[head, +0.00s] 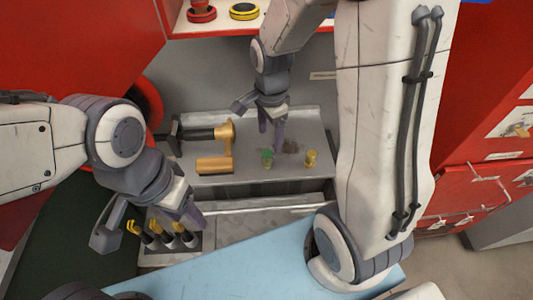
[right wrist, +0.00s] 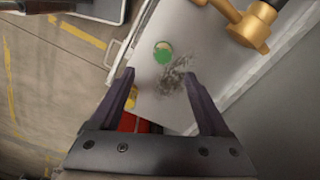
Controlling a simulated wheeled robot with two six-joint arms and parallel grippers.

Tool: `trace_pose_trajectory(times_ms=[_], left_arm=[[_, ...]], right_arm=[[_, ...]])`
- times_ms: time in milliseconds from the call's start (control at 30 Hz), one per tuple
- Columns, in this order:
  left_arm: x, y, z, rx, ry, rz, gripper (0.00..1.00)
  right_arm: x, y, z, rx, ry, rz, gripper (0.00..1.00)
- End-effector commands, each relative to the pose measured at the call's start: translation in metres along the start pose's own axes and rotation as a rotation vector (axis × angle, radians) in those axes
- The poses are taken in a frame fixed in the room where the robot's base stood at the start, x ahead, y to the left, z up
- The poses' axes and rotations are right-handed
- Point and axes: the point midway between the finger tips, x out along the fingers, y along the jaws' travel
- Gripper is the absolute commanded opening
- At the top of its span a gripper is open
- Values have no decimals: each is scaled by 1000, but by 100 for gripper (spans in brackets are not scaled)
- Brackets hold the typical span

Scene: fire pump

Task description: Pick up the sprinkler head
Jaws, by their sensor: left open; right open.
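Two small fittings stand on the grey tray shelf (head: 215,172): a green-topped one (head: 267,158) and a yellow-brass one (head: 311,158). I cannot tell for sure which is the sprinkler head. In the right wrist view, the green top (right wrist: 162,52) lies just beyond and between the fingertips, and the yellow piece (right wrist: 131,98) is partly hidden behind the left finger. My right gripper (head: 271,136) is open, empty and pointing down above the shelf, close behind the green fitting; it also shows in the right wrist view (right wrist: 160,76). My left gripper (head: 188,210) is open, at the lower left.
A gold and black nozzle (head: 215,165) lies on the shelf's left; its gold part also shows in the right wrist view (right wrist: 250,27). A dark, speckled patch (head: 290,147) is beside the green fitting. Several yellow-tipped black tools (head: 155,238) are near my left gripper. Red and yellow fittings (head: 244,11) sit above.

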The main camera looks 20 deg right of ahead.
Motion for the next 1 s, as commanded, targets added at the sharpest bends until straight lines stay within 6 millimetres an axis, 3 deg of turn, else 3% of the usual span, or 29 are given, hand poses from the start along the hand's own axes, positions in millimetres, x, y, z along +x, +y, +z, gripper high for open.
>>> trace_pose_trajectory(times_ms=[133,433,700,1000], left_arm=[[-3,0,0,0,0,0,50],[-9,1,0,0,0,0,50],[-19,1,-1,0,0,0,50],[-19,1,-1,0,0,0,50]], right_arm=[[24,1,1,-3,-1,7,79],[46,0,4,-8,-1,5,79],[80,-4,7,-8,-2,6,79],[89,-5,7,-8,-1,0,79]])
